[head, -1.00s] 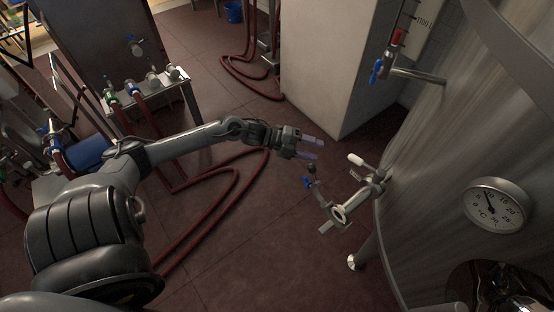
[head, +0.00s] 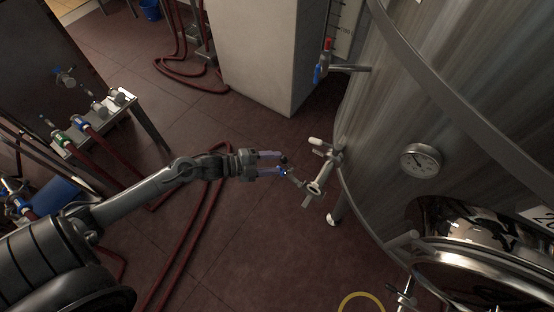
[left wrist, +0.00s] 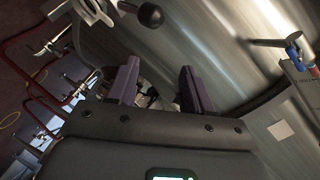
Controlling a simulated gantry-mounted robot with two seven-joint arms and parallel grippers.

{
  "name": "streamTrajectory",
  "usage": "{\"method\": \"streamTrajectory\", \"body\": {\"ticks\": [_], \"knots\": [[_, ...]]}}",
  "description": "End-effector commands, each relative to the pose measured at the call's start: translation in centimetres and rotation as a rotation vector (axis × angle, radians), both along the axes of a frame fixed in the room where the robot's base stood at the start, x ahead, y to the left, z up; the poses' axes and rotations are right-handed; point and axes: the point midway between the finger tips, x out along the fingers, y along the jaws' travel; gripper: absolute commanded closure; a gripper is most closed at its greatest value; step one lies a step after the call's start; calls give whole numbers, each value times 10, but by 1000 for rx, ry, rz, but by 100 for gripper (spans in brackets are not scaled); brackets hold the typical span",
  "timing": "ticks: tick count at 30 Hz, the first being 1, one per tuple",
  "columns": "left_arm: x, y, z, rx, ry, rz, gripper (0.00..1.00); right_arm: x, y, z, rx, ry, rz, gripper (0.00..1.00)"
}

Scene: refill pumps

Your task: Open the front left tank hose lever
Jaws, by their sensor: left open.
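The steel tank (head: 400,100) fills the right of the head view. A metal outlet fitting (head: 322,178) sticks out low on its near left side, with a pale-tipped lever (head: 316,142). My right gripper is not in view.
A blue-handled valve (head: 320,72) and a dial gauge (head: 420,160) are higher on the tank. A white pillar (head: 255,50) stands behind. Red hoses (head: 200,215) lie on the floor, and a hose stand (head: 95,125) is at the left.

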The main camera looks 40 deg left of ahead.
Motion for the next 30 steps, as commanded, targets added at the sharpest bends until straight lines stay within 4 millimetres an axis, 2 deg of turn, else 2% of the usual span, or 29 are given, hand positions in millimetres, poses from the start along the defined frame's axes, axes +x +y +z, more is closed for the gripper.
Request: {"method": "streamTrajectory", "body": {"ticks": [1,15,21,30], "knots": [[-4,-8,15,-13,13,11,49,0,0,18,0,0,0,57],[-24,-56,75,-89,156,162,49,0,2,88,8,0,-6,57],[-30,-67,91,-112,209,218,49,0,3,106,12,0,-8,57],[-34,-72,99,-123,241,254,49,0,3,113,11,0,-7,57]]}}
